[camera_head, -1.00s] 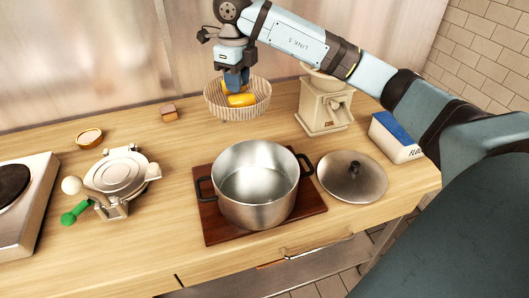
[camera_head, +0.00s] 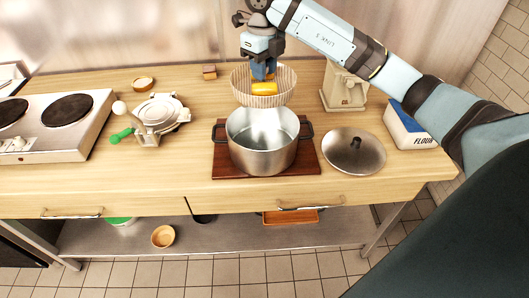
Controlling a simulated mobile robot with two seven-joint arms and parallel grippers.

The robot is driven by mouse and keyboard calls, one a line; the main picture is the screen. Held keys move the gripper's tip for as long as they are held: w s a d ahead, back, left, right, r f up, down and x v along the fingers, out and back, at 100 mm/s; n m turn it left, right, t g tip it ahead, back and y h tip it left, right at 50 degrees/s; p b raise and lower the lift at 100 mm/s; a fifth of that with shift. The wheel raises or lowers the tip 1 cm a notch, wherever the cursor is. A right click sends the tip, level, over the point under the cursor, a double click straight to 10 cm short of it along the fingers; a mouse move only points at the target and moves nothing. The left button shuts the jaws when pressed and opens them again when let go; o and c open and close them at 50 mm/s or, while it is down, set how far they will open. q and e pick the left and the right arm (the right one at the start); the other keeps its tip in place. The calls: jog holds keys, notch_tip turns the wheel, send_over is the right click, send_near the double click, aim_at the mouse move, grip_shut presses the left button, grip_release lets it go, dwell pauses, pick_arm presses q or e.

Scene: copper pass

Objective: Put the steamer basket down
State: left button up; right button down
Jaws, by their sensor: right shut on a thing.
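The steamer basket (camera_head: 264,99) is a pale, ribbed round bowl with yellow pieces (camera_head: 264,88) inside. It shows just behind the steel pot (camera_head: 262,155), its lower edge close to the pot's back rim in the picture. My right gripper (camera_head: 263,76) reaches down into the basket from above and is shut. The basket appears held level; its exact grip point is hidden among the contents. I cannot tell its height above the counter. The pot is open, looks empty, and stands on a dark red board (camera_head: 308,165). My left gripper is out of view.
A lid (camera_head: 354,150) lies right of the pot. A grinder (camera_head: 343,92) and a flour box (camera_head: 410,125) stand at the right. A press with a green handle (camera_head: 155,115) and a two-plate stove (camera_head: 60,120) are at the left. Counter (camera_head: 200,160) left of the board is clear.

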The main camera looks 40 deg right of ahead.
jog(key=shift+s+a+f, duration=0.1)
jog(key=shift+f, duration=0.2)
jog(key=shift+f+p, duration=1.4)
jog(key=shift+f, duration=8.35)
jog(key=shift+f, duration=0.1)
jog(key=shift+f+b, duration=0.25)
jog(key=shift+b, duration=0.1)
jog(key=c, duration=0.9)
grip_release()
jog(key=shift+r, duration=0.1)
